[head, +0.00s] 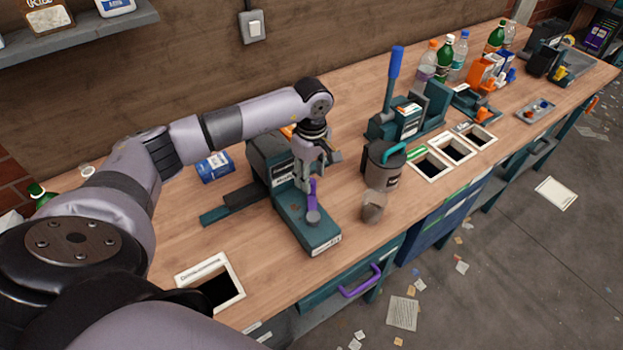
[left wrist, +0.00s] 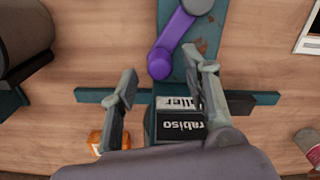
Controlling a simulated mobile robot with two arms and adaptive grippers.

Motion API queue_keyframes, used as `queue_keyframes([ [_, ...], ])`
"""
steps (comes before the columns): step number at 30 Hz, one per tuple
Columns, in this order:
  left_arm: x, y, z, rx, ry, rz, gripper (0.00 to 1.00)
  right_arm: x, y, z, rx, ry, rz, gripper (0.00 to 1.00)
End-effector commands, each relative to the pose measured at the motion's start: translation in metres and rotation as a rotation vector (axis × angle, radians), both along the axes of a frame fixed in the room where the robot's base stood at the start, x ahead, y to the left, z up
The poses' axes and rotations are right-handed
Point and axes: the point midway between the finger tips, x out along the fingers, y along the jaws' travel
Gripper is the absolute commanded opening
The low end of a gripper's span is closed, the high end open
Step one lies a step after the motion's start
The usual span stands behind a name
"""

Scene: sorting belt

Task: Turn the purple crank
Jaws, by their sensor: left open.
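The purple crank (head: 312,198) sits on the teal base (head: 318,236) of a dark machine on the workbench. In the left wrist view the crank (left wrist: 174,46) is an angled purple arm with a rounded end, lying just ahead of and between the fingertip lines. My left gripper (head: 311,176) is open above the crank, its fingers pointing down. In the left wrist view its two fingers (left wrist: 164,78) stand apart with nothing between them. I cannot tell whether a finger touches the crank. The gripper partly hides the machine behind it. My right gripper does not show.
A grey container with a teal handle (head: 383,165) and a brown jar (head: 373,206) stand right of the machine. A framed bench opening (head: 211,272) is at front left. A blue lever (head: 394,78) rises behind.

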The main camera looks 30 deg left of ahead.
Motion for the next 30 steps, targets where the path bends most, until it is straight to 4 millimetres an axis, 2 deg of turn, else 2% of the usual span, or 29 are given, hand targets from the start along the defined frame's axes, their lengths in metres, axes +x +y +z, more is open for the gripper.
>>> queue_keyframes([
  [3,-0.001,-0.001,-0.018,-0.001,0.003,-0.001,0.43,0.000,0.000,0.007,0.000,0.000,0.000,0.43],
  [7,-0.001,0.000,-0.030,0.000,0.002,0.000,0.43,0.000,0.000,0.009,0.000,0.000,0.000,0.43],
  [18,0.000,0.000,-0.037,0.000,-0.001,-0.001,0.43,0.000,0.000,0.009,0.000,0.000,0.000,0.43],
  [30,0.000,0.000,-0.036,0.000,0.000,-0.001,0.16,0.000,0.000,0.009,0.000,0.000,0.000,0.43],
])
